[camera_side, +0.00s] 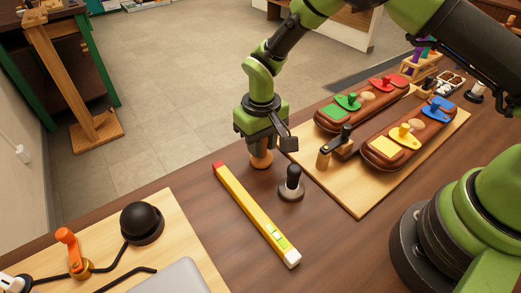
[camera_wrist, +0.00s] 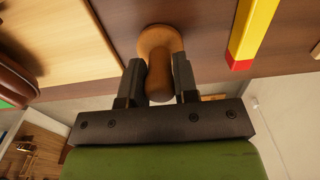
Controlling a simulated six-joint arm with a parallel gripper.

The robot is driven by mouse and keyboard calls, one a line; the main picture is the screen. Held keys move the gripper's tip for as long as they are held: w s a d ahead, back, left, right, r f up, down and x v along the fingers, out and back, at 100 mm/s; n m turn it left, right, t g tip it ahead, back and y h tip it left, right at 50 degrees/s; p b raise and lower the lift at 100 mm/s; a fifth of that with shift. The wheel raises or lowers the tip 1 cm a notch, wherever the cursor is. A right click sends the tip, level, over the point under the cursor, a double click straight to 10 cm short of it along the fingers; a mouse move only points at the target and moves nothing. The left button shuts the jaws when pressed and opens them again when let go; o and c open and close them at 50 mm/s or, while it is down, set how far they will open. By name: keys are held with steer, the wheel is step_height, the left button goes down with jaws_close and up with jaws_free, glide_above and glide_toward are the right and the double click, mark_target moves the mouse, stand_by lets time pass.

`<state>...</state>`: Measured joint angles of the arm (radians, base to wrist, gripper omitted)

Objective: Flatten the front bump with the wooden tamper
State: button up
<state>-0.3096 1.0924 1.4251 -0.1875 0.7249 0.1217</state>
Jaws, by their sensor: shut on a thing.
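My gripper (camera_side: 263,138) is shut on the wooden tamper (camera_side: 262,158), a tan turned tool that hangs below the jaws. The wrist view also shows the tamper (camera_wrist: 158,48) between both fingers of my gripper (camera_wrist: 158,82). I cannot tell whether its foot touches the table. Two long brown padded saddles lie on a pale board to the right. The near saddle (camera_side: 379,164) has a tan bump (camera_side: 394,132) beside its yellow clamp. The far saddle (camera_side: 330,122) has a tan bump (camera_side: 367,97) between its green and red clamps.
A black dome (camera_side: 141,223) and orange handle (camera_side: 68,245) are at lower left.

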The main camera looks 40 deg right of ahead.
steer(key=shift+r, duration=2.5)
steer(key=shift+r, duration=0.25)
step_height(320, 180, up, 12)
steer(key=s+d+m, duration=0.3)
steer(key=d+m, duration=0.9)
steer(key=d, duration=2.1)
steer(key=shift+n, duration=0.3)
steer(key=shift+w+a+f, duration=0.15)
steer(key=shift+f, duration=2.2)
steer(key=shift+w+a+f, duration=0.1)
steer(key=shift+f, duration=2.25)
